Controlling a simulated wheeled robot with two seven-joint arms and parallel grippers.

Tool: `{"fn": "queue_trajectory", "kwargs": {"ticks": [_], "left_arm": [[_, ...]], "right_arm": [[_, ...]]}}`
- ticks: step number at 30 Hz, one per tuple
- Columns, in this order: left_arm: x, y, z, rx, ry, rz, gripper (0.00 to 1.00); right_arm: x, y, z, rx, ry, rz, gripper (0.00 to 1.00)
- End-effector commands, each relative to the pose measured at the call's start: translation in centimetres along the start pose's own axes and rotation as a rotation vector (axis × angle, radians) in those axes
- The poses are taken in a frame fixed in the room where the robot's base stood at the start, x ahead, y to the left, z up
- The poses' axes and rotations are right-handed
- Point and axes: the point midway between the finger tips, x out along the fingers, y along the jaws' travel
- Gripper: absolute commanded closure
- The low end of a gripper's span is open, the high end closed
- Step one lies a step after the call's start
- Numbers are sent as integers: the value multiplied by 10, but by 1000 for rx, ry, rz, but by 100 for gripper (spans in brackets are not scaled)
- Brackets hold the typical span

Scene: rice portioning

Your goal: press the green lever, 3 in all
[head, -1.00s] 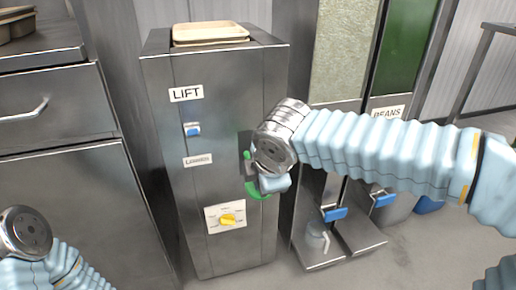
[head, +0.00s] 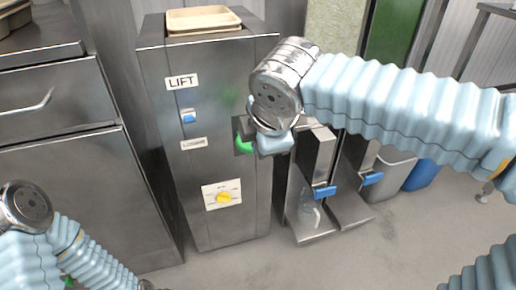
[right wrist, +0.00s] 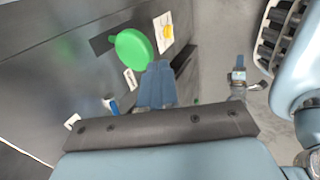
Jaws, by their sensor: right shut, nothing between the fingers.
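The green lever (head: 245,146) sticks out of a dark slot on the front of the steel lift cabinet (head: 226,240), partly hidden by my right gripper. Its rounded green end (right wrist: 134,48) shows whole in the right wrist view. My right gripper (head: 275,143) is in front of the cabinet, just right of the lever. In the right wrist view its blue fingers (right wrist: 157,85) are together and empty, beside and below the lever's end. I cannot tell whether they touch it. My left arm shows at the lower left of the head view; its fingers are not visible.
The cabinet carries a blue switch (head: 188,117), a yellow knob (head: 224,198) and a beige tray (head: 204,21) on top. Dispensers with blue levers (head: 324,192) stand right of it. A clear container (head: 309,212) sits under one. Steel drawers (head: 60,110) are at left.

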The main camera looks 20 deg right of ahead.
Motion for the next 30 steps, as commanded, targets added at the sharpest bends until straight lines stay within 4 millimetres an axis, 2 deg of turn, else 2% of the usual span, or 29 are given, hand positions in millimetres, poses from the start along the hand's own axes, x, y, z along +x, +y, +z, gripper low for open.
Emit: {"fn": "queue_trajectory", "kwargs": {"ticks": [3,8,30], "left_arm": [[-5,1,0,0,1,-1,62],[-7,2,0,0,2,-2,62],[-7,2,0,-1,2,-2,62]], "right_arm": [[-19,2,0,0,1,3,100],[-31,2,0,0,1,2,100],[-32,2,0,0,0,2,100]]}}
